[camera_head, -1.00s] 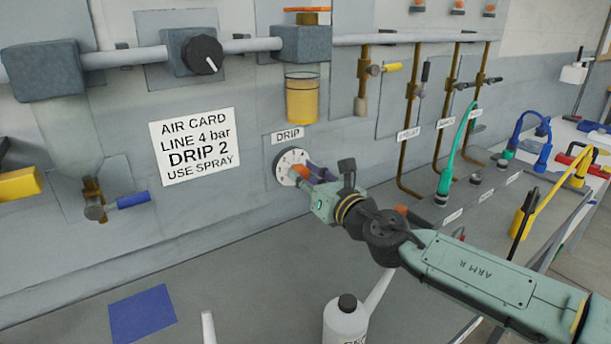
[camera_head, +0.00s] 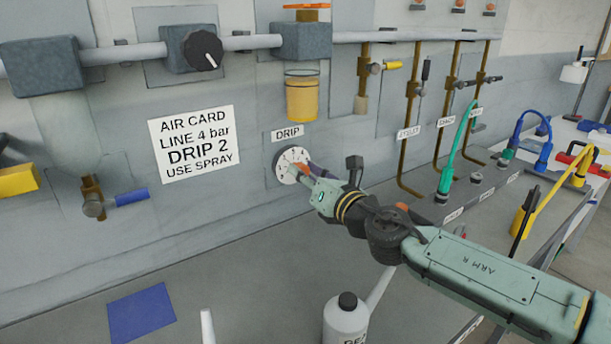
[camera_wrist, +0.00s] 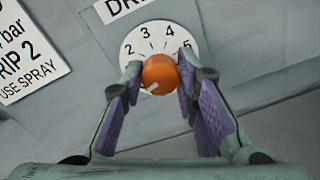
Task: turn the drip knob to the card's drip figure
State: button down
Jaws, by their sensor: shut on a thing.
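The drip knob (camera_wrist: 160,72) is a small orange knob on a white numbered dial (camera_wrist: 140,37). My gripper (camera_wrist: 162,80) is shut on it, with one purple-padded finger at each side. In the wrist view the knob's white pointer mark is at its lower left. The figures 2, 3, 4 and 5 show above the knob; the fingers hide the dial's lower part, so I cannot read the figure at the pointer. In the head view the dial (camera_head: 291,157) sits under the DRIP label (camera_head: 288,134). The air card (camera_head: 194,145) reads line 4 bar, drip 2, use spray.
A yellow bowl (camera_head: 302,97) hangs above the dial. A black knob (camera_head: 203,50) is on the pipe at upper left. A white bottle (camera_head: 346,322) stands on the bench below my arm. Brass pipes (camera_head: 411,120) rise to the right. A blue mat (camera_head: 142,312) lies at lower left.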

jog(key=m, duration=1.2)
jog(key=shift+m+p, duration=0.3)
jog(key=shift+d, duration=0.1)
dwell(0.3)
jog(key=c, duration=1.2)
grip_release()
jog(key=shift+g, duration=0.3)
jog(key=shift+c, duration=0.2)
jog(key=v, duration=1.2)
jog(key=shift+f, duration=0.2)
